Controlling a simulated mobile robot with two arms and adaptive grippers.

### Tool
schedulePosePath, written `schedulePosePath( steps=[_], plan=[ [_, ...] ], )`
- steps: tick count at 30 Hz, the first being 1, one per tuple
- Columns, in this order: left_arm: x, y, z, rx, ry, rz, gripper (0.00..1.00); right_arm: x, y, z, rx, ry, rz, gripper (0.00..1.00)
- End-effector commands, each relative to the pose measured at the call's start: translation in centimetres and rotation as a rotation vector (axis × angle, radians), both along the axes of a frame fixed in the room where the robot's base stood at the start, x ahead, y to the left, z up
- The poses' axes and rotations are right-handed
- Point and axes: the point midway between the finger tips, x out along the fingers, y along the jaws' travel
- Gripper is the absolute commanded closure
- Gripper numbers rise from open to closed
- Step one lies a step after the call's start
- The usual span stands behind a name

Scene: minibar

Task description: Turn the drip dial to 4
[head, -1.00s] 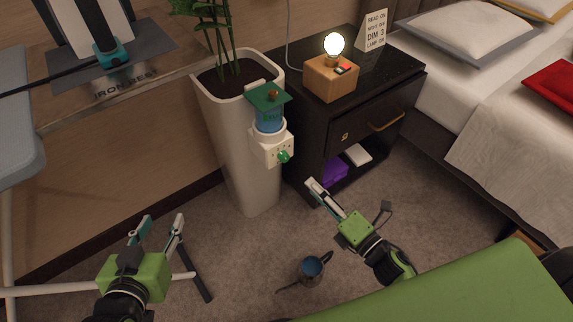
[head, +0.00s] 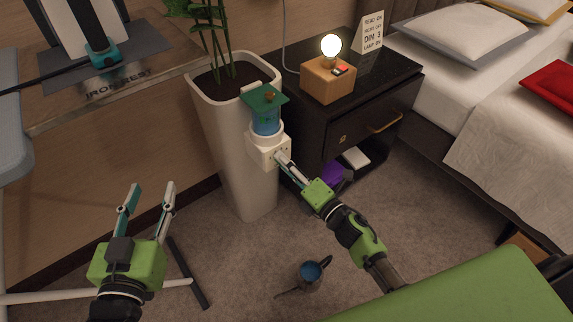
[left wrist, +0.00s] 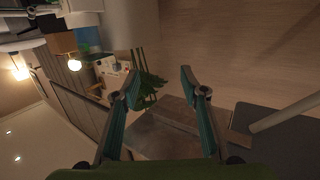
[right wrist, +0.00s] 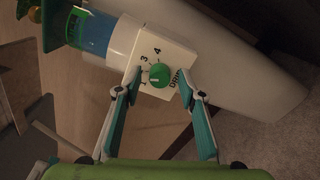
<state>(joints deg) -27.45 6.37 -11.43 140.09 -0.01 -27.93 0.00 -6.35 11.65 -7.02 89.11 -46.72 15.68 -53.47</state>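The green drip dial (right wrist: 160,75) is on the front of a white dispenser box (right wrist: 178,52), with printed numbers, 3 and 4 among them, around it. A small light mark shows on the dial's face, but I cannot tell its setting for sure. The dispenser (head: 267,150), with its blue tank, is fixed at the planter's rim. My right gripper (right wrist: 161,80) is open, its fingertips on either side of the dial; contact is unclear. In the head view my right gripper (head: 281,161) hides the dial. My left gripper (head: 150,188) is open and empty at the left.
The tall white planter (head: 240,170) stands behind the dispenser. A black nightstand (head: 375,105) with a lamp block (head: 328,82) is just right of it. A watering can (head: 309,275) stands on the floor below my right arm. An ironing shelf (head: 120,92) is above my left gripper.

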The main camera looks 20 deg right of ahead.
Motion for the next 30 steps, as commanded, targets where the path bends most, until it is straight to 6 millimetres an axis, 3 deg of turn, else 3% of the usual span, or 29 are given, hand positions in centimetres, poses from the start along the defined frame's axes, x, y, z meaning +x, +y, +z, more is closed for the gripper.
schedulePosePath(
  steps=[1, 5, 6, 16, 23, 30],
  plan=[
    [0.0, 0.0, 0.0, 0.000, 0.000, 0.000, 0.60, 0.0, 0.0, 0.0, 0.000, 0.000, 0.000, 0.64],
    [0.0, 0.0, 0.0, 0.000, 0.000, 0.000, 0.60, 0.0, 0.0, 0.0, 0.000, 0.000, 0.000, 0.97],
    [0.0, 0.0, 0.0, 0.000, 0.001, 0.000, 0.60, 0.0, 0.0, 0.0, 0.000, 0.000, 0.000, 1.00],
    [-0.1, 0.1, -0.5, 0.008, 0.032, 0.001, 0.60, 0.0, 0.0, 0.1, 0.025, 0.009, 0.000, 1.00],
    [-1.4, 1.0, -4.2, 0.051, 0.205, 0.014, 0.60, 0.0, 0.0, 0.2, 0.133, 0.048, 0.000, 1.00],
    [-5.2, 2.7, -9.7, 0.121, 0.502, 0.034, 0.60, 0.0, -0.1, 0.3, 0.325, 0.120, -0.001, 1.00]
  ],
)
